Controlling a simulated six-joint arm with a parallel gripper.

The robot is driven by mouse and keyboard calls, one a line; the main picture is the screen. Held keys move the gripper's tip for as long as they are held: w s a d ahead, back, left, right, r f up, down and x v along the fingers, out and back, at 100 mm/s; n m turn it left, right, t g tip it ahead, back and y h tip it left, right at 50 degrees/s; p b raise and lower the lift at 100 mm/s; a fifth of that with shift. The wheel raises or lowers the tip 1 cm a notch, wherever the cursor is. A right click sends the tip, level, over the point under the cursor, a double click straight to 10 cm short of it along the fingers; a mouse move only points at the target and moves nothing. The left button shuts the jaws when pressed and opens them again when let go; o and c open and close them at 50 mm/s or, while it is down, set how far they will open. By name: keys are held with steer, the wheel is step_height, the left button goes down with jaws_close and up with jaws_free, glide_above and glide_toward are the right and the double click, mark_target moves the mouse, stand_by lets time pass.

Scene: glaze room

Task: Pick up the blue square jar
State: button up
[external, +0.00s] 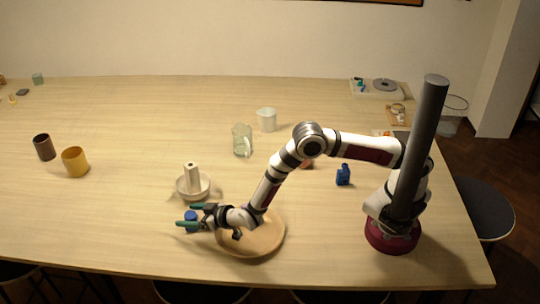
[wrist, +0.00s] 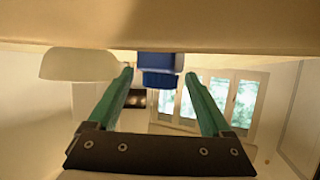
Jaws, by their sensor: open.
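A small blue jar (external: 191,226) stands near the front left of the table. In the wrist view, which looks upside down, the blue jar (wrist: 158,62) has a squarish body and hangs from the tabletop at the top of the picture. My gripper (external: 189,216) is open, low over the table, with its green fingers on either side of the jar in the external view. In the wrist view my gripper (wrist: 158,76) has the jar between its fingertips or just beyond them; I cannot tell whether they touch it. The fingers partly hide the jar in the external view.
A white dish with an upright post (external: 205,191) stands close behind the jar. A round wooden plate (external: 270,243) lies under my forearm. Another blue item (external: 343,176) stands near my base. A yellow mug (external: 75,162) and brown cup (external: 44,148) stand at left.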

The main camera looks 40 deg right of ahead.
jaws_close()
stand_by(0.3)
